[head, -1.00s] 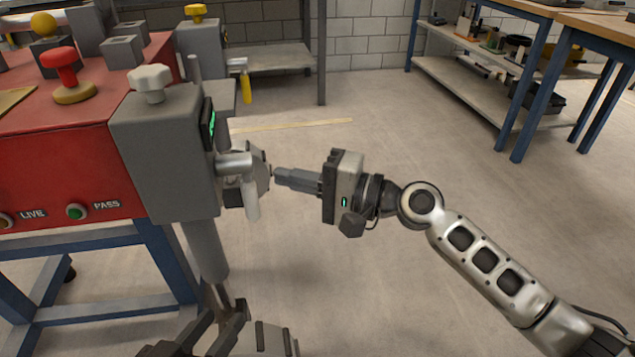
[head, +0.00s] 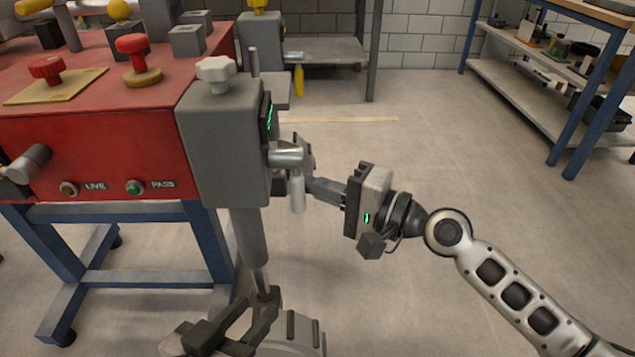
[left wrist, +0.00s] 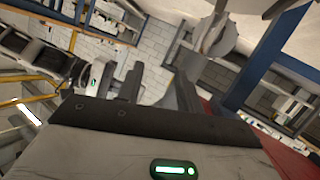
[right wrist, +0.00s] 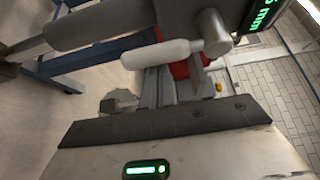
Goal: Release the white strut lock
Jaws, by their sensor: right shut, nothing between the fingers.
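A grey strut head (head: 225,145) stands at the red bench's right corner, with a white star knob (head: 215,70) on top. A pale lever (head: 297,192) hangs from a metal pivot on its right side; it also shows in the right wrist view (right wrist: 165,53). I cannot tell which is the lock. My right gripper (head: 312,187) is shut and empty, its fingertips close beside the lever; contact cannot be made out. My left gripper (head: 240,322) is open and empty, low beside the strut's lower rod; its parted fingers show in the left wrist view (left wrist: 155,85).
The red bench (head: 100,125) carries red and yellow knobs and grey blocks. A green PASS button (head: 135,187) is on its front. A blue frame (head: 150,280) stands below. A shelf (head: 520,90) stands at the back right. The floor between is clear.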

